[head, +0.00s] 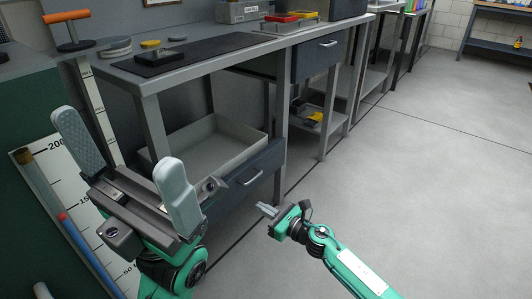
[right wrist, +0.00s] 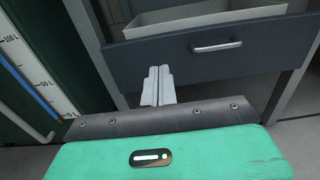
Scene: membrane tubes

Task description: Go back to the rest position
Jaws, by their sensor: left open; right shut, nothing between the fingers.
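My left gripper (head: 128,158) is large in the left of the head view, its two grey padded fingers spread wide with nothing between them. It is in front of the bench and the scaled panel. My right gripper (head: 267,210) is lower in the middle of the head view, in front of the drawer and over the floor. Its two thin fingers are together and empty, as the right wrist view (right wrist: 158,86) also shows. No membrane tube is held by either gripper.
A grey workbench (head: 215,62) has an open lower drawer (head: 255,172) with a pale tray (head: 245,150). A white scaled panel (head: 85,225) with red-blue tube (head: 68,225) stands at left. Floor at right (head: 440,180) is clear.

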